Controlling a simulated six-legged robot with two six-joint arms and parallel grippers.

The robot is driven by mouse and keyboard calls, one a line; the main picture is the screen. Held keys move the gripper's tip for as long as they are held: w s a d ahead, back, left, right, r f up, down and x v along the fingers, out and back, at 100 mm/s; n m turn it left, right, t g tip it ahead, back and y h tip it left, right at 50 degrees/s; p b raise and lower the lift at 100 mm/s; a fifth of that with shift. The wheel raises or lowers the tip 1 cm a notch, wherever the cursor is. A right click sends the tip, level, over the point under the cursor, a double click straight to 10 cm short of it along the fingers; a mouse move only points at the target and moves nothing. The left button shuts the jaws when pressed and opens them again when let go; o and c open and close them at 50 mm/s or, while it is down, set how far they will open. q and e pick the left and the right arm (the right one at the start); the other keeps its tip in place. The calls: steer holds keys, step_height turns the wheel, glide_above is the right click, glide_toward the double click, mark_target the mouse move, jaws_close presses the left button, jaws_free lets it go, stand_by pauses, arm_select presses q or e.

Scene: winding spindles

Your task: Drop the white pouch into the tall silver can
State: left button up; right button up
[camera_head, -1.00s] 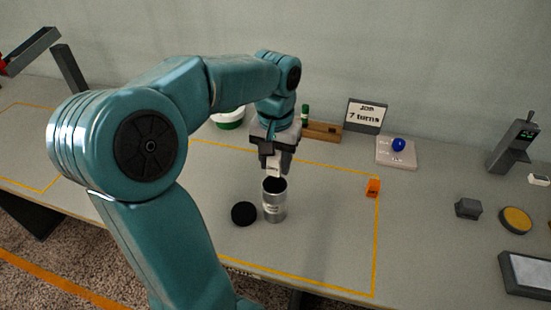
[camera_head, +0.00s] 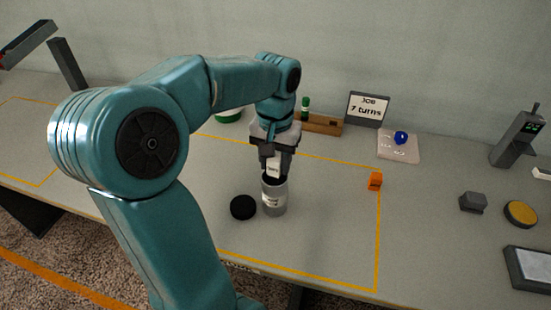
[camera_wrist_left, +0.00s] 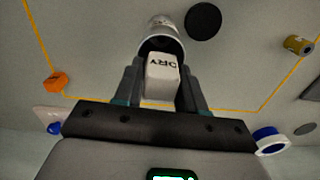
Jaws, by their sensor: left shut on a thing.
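The white pouch (camera_wrist_left: 161,78), with dark letters that read "DRY" in the left wrist view, is between the fingers of my left gripper (camera_head: 274,172). My left gripper is shut on it. The tall silver can (camera_head: 274,199) stands upright and open on the table, directly below the gripper. The pouch's lower end is at the can's mouth; I cannot tell how far inside it is. The can also shows in the left wrist view (camera_wrist_left: 165,28), partly hidden behind the pouch. My right gripper is not in view.
A black round lid (camera_head: 243,207) lies just left of the can. An orange block (camera_head: 375,181) sits to the right, near the yellow line. A wooden rack (camera_head: 320,124) and a sign (camera_head: 368,108) stand at the back.

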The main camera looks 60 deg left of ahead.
arm_select(q)
steer(key=shift+f+b, duration=0.7)
steer(key=shift+f, duration=0.25)
steer(key=o, duration=1.1)
steer(key=shift+r, duration=0.1)
step_height(320, 180, up, 5)
steer(key=p, duration=0.4)
steer(key=shift+p, duration=0.4)
